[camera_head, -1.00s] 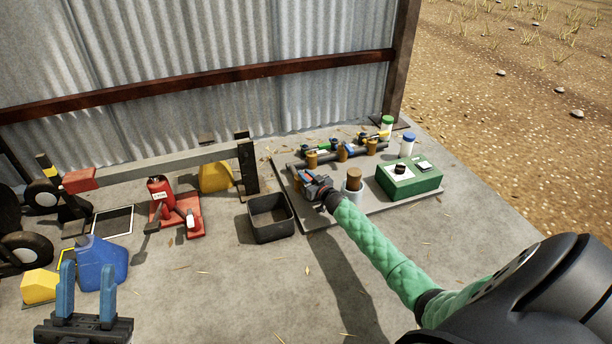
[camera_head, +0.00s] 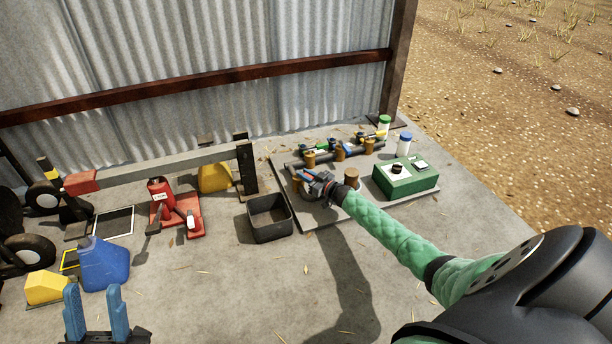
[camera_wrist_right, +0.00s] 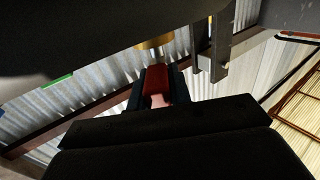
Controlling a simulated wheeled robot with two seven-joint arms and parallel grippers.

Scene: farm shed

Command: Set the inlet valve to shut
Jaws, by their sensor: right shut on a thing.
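A dark pipe (camera_head: 326,158) with several valves runs along a grey board on the floor. My right gripper (camera_head: 309,180) is at the pipe's near left end. In the right wrist view its fingers (camera_wrist_right: 155,85) are shut on a red handle (camera_wrist_right: 157,88), which lies between them. The gripper hides most of that valve in the head view. My left gripper (camera_head: 96,308) is open and empty, over the floor at lower left.
A green box with a knob (camera_head: 405,180) and a brown-topped cylinder (camera_head: 352,178) stand right of my right gripper. A black bin (camera_head: 270,222) is to its left. Blue (camera_head: 104,265) and yellow (camera_head: 45,288) containers lie near my left gripper. The middle floor is clear.

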